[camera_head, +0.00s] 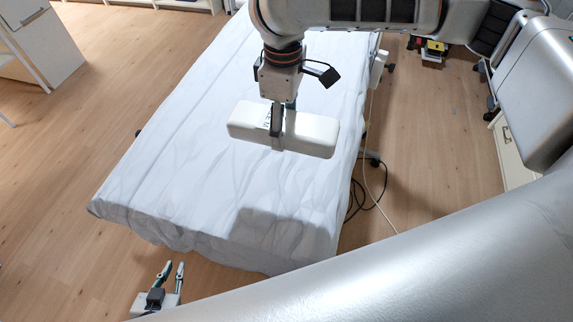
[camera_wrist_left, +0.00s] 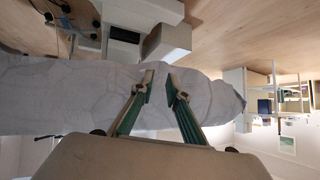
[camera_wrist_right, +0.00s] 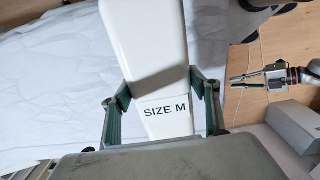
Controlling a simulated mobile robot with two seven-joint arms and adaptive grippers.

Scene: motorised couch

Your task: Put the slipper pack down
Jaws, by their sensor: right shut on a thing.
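The slipper pack (camera_head: 308,133) is a long white rounded box. My right gripper (camera_head: 277,122) is shut across its middle and holds it level over the couch (camera_head: 190,160), which has a white sheet. A shadow on the sheet suggests the pack is above it. In the right wrist view the pack (camera_wrist_right: 146,45) shows the print "SIZE M" between the fingers (camera_wrist_right: 162,90). My left gripper (camera_head: 174,266) is open and empty near the couch's front left end; it also shows in the left wrist view (camera_wrist_left: 160,84), with the draped sheet (camera_wrist_left: 60,95) beyond.
The sheet is bare around the pack. Dark cables (camera_head: 359,196) lie on the wooden floor at the couch's right side. A white cabinet (camera_head: 40,45) stands at the far left. A small yellow and black object (camera_head: 434,50) is on the floor at the back right.

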